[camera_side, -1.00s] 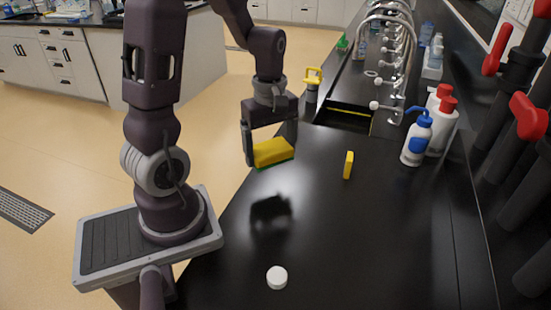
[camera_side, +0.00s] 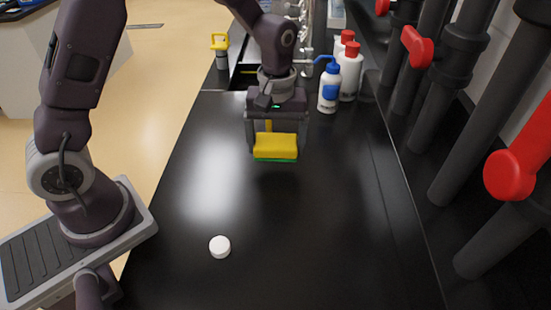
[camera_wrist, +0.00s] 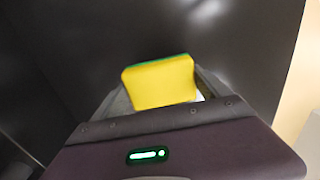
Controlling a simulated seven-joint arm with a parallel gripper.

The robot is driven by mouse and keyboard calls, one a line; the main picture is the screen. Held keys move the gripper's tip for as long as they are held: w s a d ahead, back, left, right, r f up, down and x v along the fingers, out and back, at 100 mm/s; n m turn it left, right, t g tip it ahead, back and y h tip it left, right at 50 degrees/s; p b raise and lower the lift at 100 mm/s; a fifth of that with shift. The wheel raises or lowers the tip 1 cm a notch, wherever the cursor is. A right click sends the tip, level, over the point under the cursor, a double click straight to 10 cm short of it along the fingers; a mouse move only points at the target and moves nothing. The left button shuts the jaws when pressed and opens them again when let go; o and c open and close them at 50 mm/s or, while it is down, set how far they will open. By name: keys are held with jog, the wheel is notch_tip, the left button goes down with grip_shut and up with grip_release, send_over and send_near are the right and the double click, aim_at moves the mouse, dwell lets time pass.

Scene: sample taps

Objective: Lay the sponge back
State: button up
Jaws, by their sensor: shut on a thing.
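The sponge (camera_side: 275,149), yellow with a green layer underneath, is between the two fingers of my gripper (camera_side: 277,143) in the side view. My gripper is shut on it and points down over the black counter. The sponge looks level and seems to be held above the counter; the size of the gap is hard to judge. In the wrist view the sponge (camera_wrist: 160,84) shows its yellow face with a green strip along the far edge.
A small yellow upright piece (camera_side: 268,125) stands behind the sponge, partly hidden. A white round cap (camera_side: 220,246) lies nearer on the counter (camera_side: 330,230). A blue-topped wash bottle (camera_side: 328,90) and red-capped bottles (camera_side: 349,72) stand back right. Pipes with red handles (camera_side: 417,46) line the right.

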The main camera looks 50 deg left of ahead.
aim_at(276, 167)
notch_tip(276, 167, down, 4)
jog(key=shift+f, duration=0.25)
jog(key=shift+f, duration=0.1)
jog(key=o, duration=1.1)
jog(key=shift+o, duration=0.2)
